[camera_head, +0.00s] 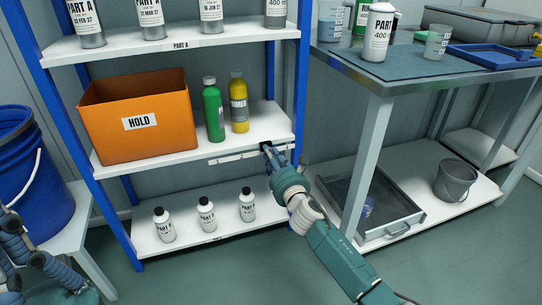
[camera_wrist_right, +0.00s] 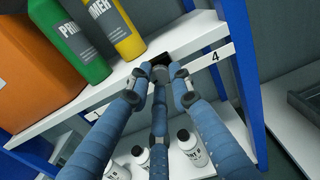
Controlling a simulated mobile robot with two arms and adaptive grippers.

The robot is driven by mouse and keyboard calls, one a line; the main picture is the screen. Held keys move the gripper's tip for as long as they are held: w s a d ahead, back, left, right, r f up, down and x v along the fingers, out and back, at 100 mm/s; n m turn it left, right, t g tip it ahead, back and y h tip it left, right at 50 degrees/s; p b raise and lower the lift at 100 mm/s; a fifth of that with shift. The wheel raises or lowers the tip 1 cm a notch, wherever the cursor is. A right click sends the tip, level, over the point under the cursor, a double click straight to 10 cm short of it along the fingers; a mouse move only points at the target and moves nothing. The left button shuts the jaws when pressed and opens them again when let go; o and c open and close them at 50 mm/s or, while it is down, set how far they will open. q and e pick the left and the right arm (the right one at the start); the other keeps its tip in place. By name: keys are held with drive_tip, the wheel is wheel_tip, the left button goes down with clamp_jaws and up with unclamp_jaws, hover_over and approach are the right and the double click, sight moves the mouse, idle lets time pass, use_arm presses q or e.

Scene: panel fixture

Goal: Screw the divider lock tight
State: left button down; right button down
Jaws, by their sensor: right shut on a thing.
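My right gripper (camera_head: 269,150) reaches the front edge of the middle shelf at its right end. In the right wrist view its blue fingers (camera_wrist_right: 161,76) close around a small dark piece at the shelf edge, which I take to be the divider lock (camera_wrist_right: 160,73). The fingers hide most of it, so its thread and seating cannot be made out. A dark slot or plate (camera_wrist_right: 183,56) shows on the shelf just behind the fingertips. My left gripper (camera_head: 38,259) shows partly at the lower left corner, away from the shelf; its opening is unclear.
An orange HOLD bin (camera_head: 140,122), a green bottle (camera_head: 213,110) and a yellow bottle (camera_head: 239,102) stand on the middle shelf (camera_head: 190,150). Small white bottles stand below. A blue post (camera_head: 301,80) rises right of my gripper. A blue bucket (camera_head: 24,160) is at left, a workbench (camera_head: 385,80) at right.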

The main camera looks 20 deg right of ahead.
drive_tip(key=shift+r, duration=0.25)
